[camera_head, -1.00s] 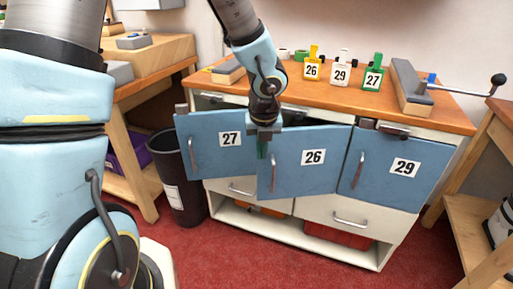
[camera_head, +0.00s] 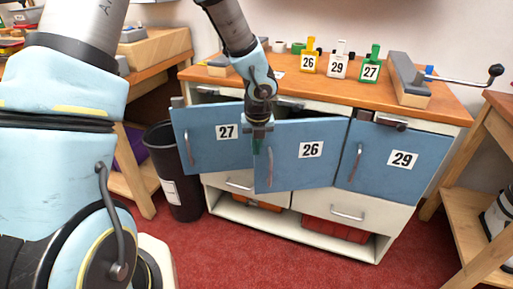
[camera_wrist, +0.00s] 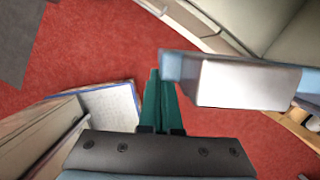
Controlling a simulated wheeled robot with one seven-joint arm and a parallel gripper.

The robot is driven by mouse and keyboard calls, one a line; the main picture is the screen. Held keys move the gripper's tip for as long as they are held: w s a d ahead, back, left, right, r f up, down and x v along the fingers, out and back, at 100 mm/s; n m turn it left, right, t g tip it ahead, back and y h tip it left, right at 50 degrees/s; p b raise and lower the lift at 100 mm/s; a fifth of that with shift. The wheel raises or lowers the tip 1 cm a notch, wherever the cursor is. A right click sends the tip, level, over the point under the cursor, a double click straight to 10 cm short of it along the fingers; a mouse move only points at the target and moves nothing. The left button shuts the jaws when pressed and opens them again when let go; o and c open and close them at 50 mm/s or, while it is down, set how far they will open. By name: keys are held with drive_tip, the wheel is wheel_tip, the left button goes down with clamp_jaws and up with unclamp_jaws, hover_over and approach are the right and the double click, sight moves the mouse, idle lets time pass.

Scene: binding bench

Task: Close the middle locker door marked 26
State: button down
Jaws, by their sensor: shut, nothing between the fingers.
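The blue middle door marked 26 (camera_head: 311,165) stands ajar in the head view, with its handle at its left side and a dark gap above its top edge. My gripper (camera_head: 257,146) is shut and empty, pointing down at the upper left corner of door 26, beside door 27. I cannot tell whether it touches either door. In the wrist view my green fingers (camera_wrist: 160,103) are together.
Door 27 (camera_head: 205,152) on the left stands out from the cabinet. Door 29 (camera_head: 385,175) is on the right. Number tags and a lever tool (camera_head: 411,85) stand on the wooden top (camera_head: 300,85). A black bin (camera_head: 175,185) stands left; red floor is clear in front.

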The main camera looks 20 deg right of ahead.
drive_tip(key=w+d+m+p, duration=0.4)
drive_tip(key=w+p, duration=0.6)
drive_tip(key=p, duration=0.4)
drive_tip(key=shift+w+g+h, duration=0.15)
drive_tip(key=shift+g+h, duration=0.15)
drive_tip(key=shift+h, duration=0.1)
drive_tip(key=shift+d, duration=0.1)
